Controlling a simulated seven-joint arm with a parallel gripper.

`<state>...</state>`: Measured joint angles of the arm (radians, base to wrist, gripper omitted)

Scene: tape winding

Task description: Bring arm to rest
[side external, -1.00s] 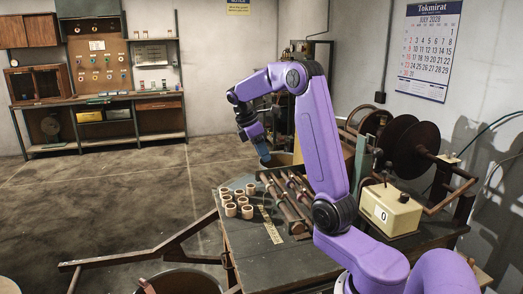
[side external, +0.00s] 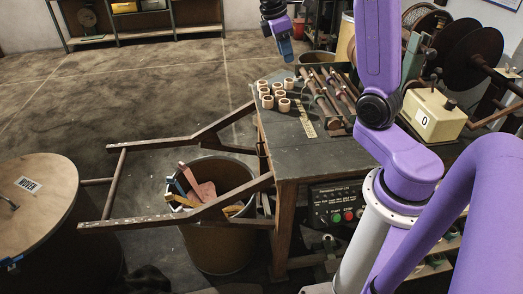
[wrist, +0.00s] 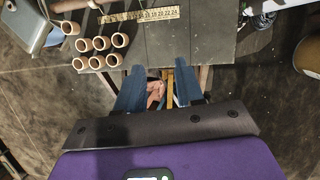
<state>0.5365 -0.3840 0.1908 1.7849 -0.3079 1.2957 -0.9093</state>
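My gripper (side external: 285,46) hangs fingers-down in the side view, above and behind the wooden bench (side external: 345,158). In the wrist view its two blue fingers (wrist: 157,83) stand apart. The fingers touch none of the tan ring-shaped cores (side external: 273,95), which stand grouped on the bench top. The cores also show at the upper left of the wrist view (wrist: 100,43). Between and below the fingers, part of a pinkish-tan item (wrist: 155,92) shows; I cannot tell from that view what it is.
Metal rods (side external: 325,95) lie beside the cores, along with a yellow ruler (side external: 306,120). A cream counter box (side external: 433,113) reads 0. A bin (side external: 218,243) with coloured scraps and a large lidded drum (side external: 40,205) stand at left.

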